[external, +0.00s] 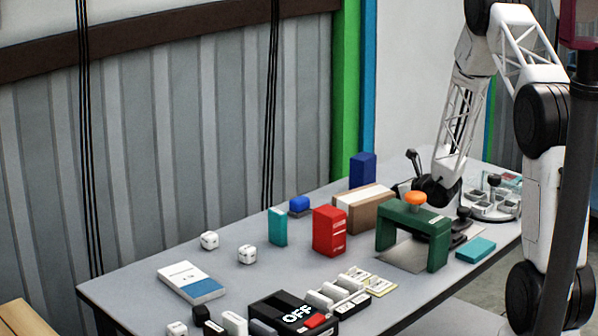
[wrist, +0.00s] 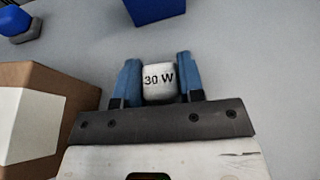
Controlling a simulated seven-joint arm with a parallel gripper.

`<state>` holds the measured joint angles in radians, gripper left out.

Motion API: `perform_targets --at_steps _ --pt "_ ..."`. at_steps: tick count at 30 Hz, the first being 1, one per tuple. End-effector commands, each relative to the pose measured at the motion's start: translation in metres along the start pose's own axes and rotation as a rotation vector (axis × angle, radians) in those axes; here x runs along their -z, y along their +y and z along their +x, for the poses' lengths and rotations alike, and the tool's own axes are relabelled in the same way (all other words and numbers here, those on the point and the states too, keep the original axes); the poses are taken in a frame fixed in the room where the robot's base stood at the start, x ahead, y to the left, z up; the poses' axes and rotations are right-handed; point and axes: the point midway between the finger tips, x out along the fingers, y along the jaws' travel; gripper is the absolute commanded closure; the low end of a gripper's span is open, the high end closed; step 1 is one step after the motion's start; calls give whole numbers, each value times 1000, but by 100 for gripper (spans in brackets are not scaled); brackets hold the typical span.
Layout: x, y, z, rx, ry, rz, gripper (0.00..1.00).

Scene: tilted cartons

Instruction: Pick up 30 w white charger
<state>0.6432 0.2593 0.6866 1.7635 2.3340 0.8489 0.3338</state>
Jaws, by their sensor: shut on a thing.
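The white charger (wrist: 158,85), marked "30 W", is between the two blue fingers of my gripper (wrist: 158,72) in the wrist view. The fingers are shut on its left and right sides, and its printed label faces the camera. In the external view my arm reaches down at the back right of the table, behind the green bridge-shaped block (external: 412,229). The fingers and the charger are hidden there. I cannot tell whether the charger touches the table.
A brown carton with a white label (wrist: 42,115) stands close left of my gripper. A blue box (wrist: 155,8) is beyond it. The red box (external: 329,231), teal box (external: 278,226) and white cubes (external: 247,254) stand farther left. Grey tabletop is clear right of the gripper.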

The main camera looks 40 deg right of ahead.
Motion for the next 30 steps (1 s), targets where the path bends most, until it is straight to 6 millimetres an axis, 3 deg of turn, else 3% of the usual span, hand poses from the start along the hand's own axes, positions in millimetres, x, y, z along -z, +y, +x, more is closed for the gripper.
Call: perform_targets --at_steps 11,20,22,30 --pt "-4 0 -1 0 0 -1 88" --pt "-26 0 -10 0 -3 -2 88" --pt "-34 0 -14 1 -2 -1 88" --pt "-23 19 -48 1 0 0 88"
